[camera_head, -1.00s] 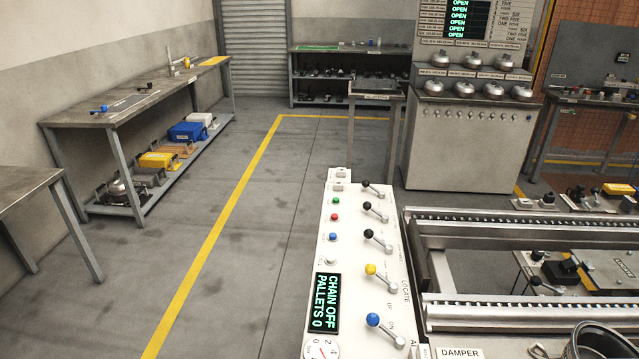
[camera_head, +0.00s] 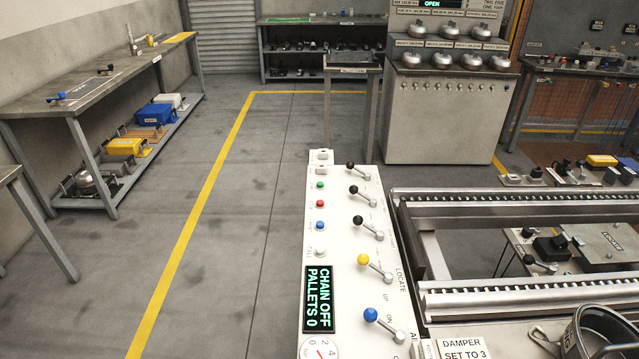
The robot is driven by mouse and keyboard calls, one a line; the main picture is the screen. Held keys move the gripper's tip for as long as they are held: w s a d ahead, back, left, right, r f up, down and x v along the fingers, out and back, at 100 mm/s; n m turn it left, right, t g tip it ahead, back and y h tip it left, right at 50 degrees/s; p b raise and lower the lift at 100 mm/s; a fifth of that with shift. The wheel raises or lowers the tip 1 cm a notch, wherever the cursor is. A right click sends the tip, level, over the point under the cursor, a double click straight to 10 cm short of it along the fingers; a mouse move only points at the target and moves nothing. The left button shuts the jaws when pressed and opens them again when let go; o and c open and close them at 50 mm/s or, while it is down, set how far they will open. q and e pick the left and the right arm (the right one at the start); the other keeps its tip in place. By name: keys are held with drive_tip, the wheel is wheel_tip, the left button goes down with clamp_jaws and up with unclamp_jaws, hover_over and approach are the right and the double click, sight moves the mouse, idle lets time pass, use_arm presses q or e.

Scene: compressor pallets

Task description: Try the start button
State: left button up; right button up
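A white control panel (camera_head: 338,262) stands in the lower middle of the head view. Its left column holds a green button (camera_head: 320,185), a red button (camera_head: 320,204), a blue button (camera_head: 320,225) and a white button (camera_head: 320,252). The small lettering beside the buttons is too small to read surely, so I cannot tell which is start. A display (camera_head: 319,299) below them reads CHAIN OFF, PALLETS 0. On the right side are levers with black knobs, a yellow knob (camera_head: 363,259) and a blue knob (camera_head: 371,314). Neither of my grippers is in view.
A roller conveyor (camera_head: 520,293) runs along the panel's right side, with a DAMPER SET TO 3 label (camera_head: 462,347) and a metal pot (camera_head: 603,330) at the lower right. A workbench (camera_head: 95,90) stands at the left. The floor left of the panel is clear.

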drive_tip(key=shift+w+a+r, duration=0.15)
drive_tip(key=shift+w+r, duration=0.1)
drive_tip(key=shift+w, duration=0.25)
